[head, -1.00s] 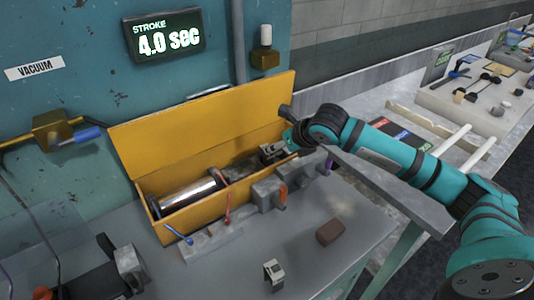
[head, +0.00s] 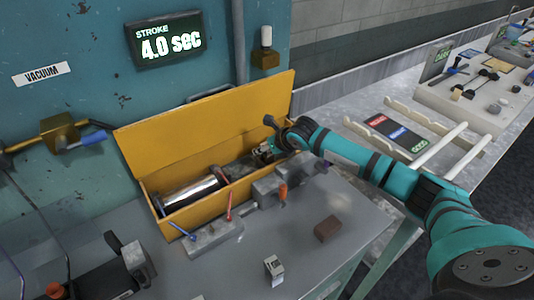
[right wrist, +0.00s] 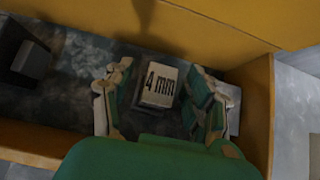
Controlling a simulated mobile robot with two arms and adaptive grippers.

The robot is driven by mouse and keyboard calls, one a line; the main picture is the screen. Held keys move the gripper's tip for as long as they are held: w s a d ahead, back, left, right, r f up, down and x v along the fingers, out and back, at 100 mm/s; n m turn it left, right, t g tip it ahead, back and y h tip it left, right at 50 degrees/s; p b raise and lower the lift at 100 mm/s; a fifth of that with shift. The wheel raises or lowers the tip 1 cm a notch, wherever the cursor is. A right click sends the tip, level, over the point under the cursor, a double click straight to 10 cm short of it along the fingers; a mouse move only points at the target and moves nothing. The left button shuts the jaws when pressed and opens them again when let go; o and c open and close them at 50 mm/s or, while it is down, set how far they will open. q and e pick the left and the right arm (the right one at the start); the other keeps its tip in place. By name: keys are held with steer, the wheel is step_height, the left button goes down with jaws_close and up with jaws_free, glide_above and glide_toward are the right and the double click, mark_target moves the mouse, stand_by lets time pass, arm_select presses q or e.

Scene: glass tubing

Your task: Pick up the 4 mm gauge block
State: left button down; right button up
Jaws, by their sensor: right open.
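The 4 mm gauge block (right wrist: 158,85) is a small pale block marked "4 mm" in black, its label facing the right wrist camera. It lies inside the yellow box (head: 195,125). My right gripper (right wrist: 157,92) is open, one finger on each side of the block, with gaps visible on both sides. In the head view my right gripper (head: 265,150) reaches into the right end of the box, and the block cannot be made out there. My left gripper is not in view.
The box's raised yellow lid and end wall stand close around the gripper. A dark block (right wrist: 28,62) lies farther left in the box, near a shiny cylinder (head: 192,192). In front are grey blocks (head: 265,192), a brown block (head: 327,228) and a labelled block (head: 273,268).

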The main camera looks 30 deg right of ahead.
jaws_close()
steer(key=shift+r, duration=0.1)
